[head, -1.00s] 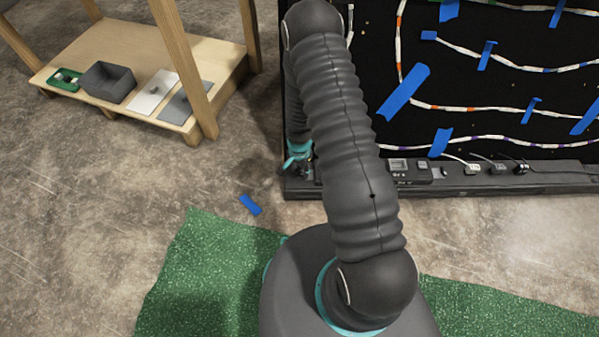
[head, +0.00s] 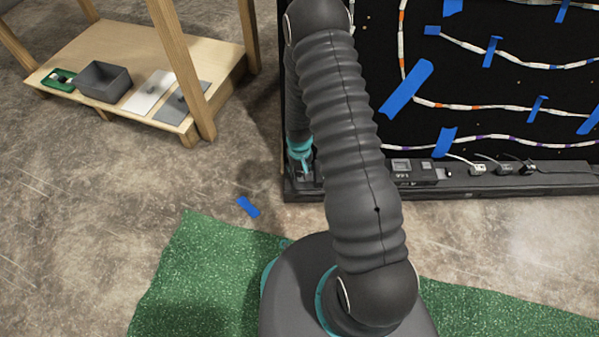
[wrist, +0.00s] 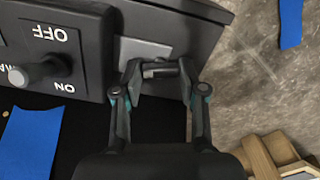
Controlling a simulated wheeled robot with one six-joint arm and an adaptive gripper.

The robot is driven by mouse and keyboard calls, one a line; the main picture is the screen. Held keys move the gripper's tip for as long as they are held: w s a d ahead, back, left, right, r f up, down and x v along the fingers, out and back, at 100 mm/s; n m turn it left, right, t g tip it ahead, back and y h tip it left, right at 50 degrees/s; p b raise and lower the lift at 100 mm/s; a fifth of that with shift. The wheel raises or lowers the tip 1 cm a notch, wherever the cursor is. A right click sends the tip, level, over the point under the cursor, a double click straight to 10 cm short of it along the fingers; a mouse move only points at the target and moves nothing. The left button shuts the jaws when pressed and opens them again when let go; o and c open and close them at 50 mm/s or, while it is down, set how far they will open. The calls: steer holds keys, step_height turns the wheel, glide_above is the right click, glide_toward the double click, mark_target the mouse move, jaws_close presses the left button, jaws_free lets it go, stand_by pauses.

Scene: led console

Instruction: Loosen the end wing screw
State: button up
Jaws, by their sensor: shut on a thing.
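My gripper (wrist: 158,66) is shut on the end wing screw (wrist: 161,71) in the wrist view. The screw is a small dark and grey piece in front of a light grey plate (wrist: 144,48) at the end of the black console ledge (wrist: 190,30). The fingers hold it from both sides and hide part of it, so the angle of its wings is hard to tell. In the head view my arm covers most of the gripper at the ledge's left end (head: 292,188).
A toggle switch (wrist: 38,70) marked OFF and ON sits beside the gripper. Blue tape (head: 248,207) lies on the concrete floor. A wooden shelf (head: 130,55) with a grey bin (head: 104,88) stands at left. A black panel (head: 490,90) with taped LED strips rises above the ledge.

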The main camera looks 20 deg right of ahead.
mark_target(300, 173)
steer(key=n+b, duration=0.2)
steer(key=n, duration=0.5)
steer(key=shift+f, duration=0.1)
steer(key=n, duration=0.4)
steer(key=shift+b, duration=0.3)
steer(key=shift+n, duration=1.8)
steer(key=o, duration=1.2)
steer(key=shift+c, duration=0.2)
step_height(300, 173, up, 12)
